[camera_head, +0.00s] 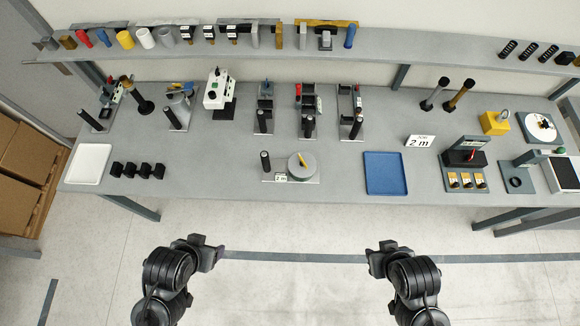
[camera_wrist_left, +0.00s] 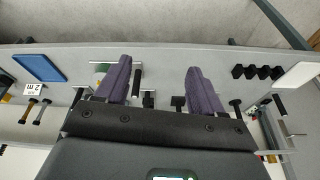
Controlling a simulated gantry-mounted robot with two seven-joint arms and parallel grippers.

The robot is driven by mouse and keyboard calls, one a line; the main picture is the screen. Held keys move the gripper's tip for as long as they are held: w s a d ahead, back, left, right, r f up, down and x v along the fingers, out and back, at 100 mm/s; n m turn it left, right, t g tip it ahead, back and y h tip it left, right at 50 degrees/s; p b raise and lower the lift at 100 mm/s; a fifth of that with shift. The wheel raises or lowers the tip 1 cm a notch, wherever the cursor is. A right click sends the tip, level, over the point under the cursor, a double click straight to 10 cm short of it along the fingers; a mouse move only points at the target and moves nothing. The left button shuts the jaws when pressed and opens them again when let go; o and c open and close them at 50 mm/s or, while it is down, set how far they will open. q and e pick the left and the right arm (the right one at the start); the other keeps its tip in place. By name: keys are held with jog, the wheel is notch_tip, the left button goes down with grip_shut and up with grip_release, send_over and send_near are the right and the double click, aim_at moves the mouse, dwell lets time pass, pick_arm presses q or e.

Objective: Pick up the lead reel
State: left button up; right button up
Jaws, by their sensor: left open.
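In the left wrist view the reel is mostly hidden behind a finger. My left gripper (camera_wrist_left: 160,88) is open and empty. In the head view the left gripper (camera_head: 218,256) hangs in front of the bench, apart from it. My right gripper (camera_head: 373,263) is also off the bench; its jaws are unclear.
A "2 m" sign (camera_head: 420,141) stands right of centre behind a blue tray (camera_head: 386,187). Several black blocks (camera_head: 138,170) and a white tray (camera_head: 88,164) lie at the left. Fixtures with upright black posts line the back. A shelf (camera_head: 290,52) runs above the bench.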

dwell(0.4)
pick_arm(q)
jog(key=c, duration=0.6)
